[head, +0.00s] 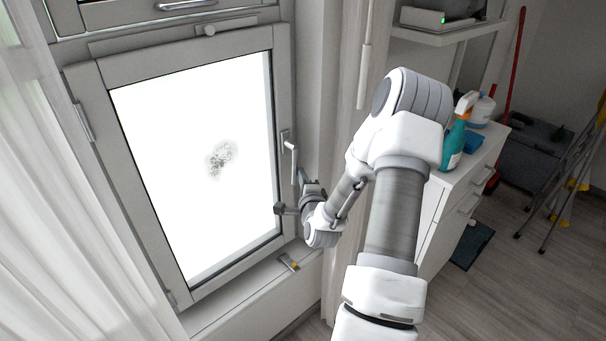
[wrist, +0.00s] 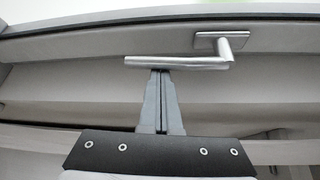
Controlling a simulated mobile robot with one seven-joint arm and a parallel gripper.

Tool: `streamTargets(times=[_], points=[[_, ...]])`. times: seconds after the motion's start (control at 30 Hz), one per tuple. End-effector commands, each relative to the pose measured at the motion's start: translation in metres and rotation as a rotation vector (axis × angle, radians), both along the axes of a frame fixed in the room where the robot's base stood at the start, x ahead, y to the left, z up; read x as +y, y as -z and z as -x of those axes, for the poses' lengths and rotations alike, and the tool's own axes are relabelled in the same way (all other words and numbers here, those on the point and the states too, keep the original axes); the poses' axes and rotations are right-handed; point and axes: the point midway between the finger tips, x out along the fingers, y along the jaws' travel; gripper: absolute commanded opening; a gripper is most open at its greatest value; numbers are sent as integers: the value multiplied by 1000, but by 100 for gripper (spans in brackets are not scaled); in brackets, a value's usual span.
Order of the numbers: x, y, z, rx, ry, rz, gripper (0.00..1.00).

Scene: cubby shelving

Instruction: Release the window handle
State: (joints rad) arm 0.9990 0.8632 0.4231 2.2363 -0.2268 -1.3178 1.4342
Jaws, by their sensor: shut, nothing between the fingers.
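The window handle (head: 292,158) is a silver lever on the right side of the window frame, pointing down in the head view. In the wrist view the handle (wrist: 180,62) lies crosswise, with its square base at the right. My gripper (wrist: 160,73) is shut and empty, its two fingers pressed together. The tips end right at the lever, near its free end. I cannot tell whether they touch it. In the head view my gripper (head: 303,176) is by the lower end of the handle, partly hidden by my wrist.
The window (head: 195,150) has a bright pane with a grey smudge. A white curtain (head: 50,200) hangs at left. A white cabinet (head: 455,195) with a spray bottle (head: 455,140) stands at right.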

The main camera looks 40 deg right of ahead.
Motion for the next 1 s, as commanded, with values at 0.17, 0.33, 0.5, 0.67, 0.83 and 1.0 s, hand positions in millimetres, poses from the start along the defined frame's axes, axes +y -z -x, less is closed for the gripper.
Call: streamTargets(times=[0.17, 0.33, 0.5, 0.67, 0.83, 1.0], points=[[10, -4, 0, 8, -7, -88, 0], [20, -8, 0, 17, -7, -220, 0], [31, -14, 1, 28, -6, -381, 0], [41, -20, 2, 40, -4, -534, 0], [50, -28, 3, 50, -4, -697, 0], [58, -37, 4, 62, -3, -858, 0]])
